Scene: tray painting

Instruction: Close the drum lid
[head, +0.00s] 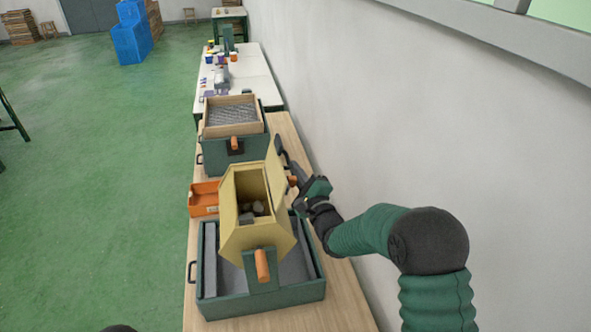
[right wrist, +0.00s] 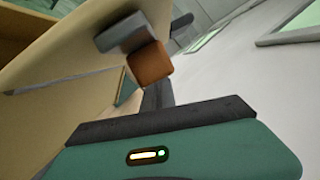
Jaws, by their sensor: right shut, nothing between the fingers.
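The tan drum (head: 230,225) is six-sided and stands over a green tray in the head view. Its top is open and grey stones (head: 250,212) show inside. The drum lid (head: 275,170) is swung up along the drum's right side. In the right wrist view the lid (right wrist: 70,65) fills the left, with a grey bracket and an orange-brown handle (right wrist: 150,63). My right gripper (head: 284,153) is shut and empty, beside the lid on its wall side; I cannot tell whether it touches. My left gripper is not in view.
The green tray (head: 262,307) under the drum has an orange crank handle (head: 262,266) in front. An orange bin (head: 203,199) sits to the left. A wood-framed screen box (head: 232,128) stands behind. The white wall (head: 430,130) runs close along the right.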

